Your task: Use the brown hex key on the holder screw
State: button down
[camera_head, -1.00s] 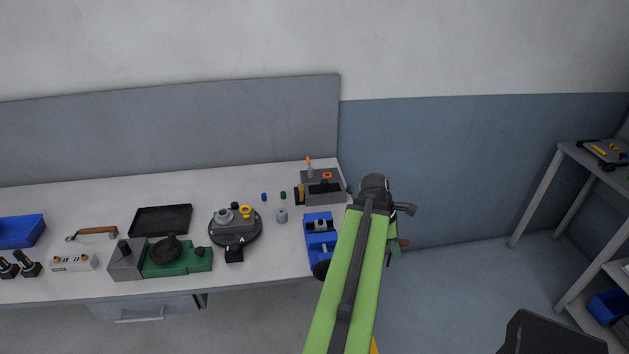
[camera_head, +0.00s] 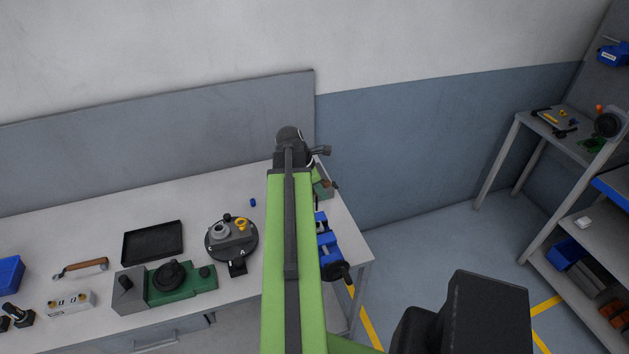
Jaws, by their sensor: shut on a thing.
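My gripper (camera_head: 322,187) is small and mostly hidden behind my green arm, over the right end of the workbench. A round dark fixture (camera_head: 232,252) marked "A" stands on the bench left of my arm, with a grey ring (camera_head: 221,231) and a yellow ring (camera_head: 241,224) on top. It looks like an electrode holder. Its screw is too small to make out. My gripper is apart from this fixture, to its right and farther back.
A blue vise (camera_head: 328,245) stands at the bench's right end, partly behind my arm. A green and grey device (camera_head: 180,283), a black tray (camera_head: 153,242) and a brown-handled tool (camera_head: 82,268) lie to the left. Shelving (camera_head: 590,235) stands at the right, beyond open floor.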

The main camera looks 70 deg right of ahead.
jog(key=shift+s+f+b, duration=0.15)
jog(key=shift+f+b, duration=2.55)
jog(key=shift+f, duration=0.15)
jog(key=shift+f+b, duration=0.3)
jog(key=shift+b, duration=0.15)
jog(key=shift+f+b, duration=0.75)
jog(key=c, duration=2)
grip_release()
grip_shut()
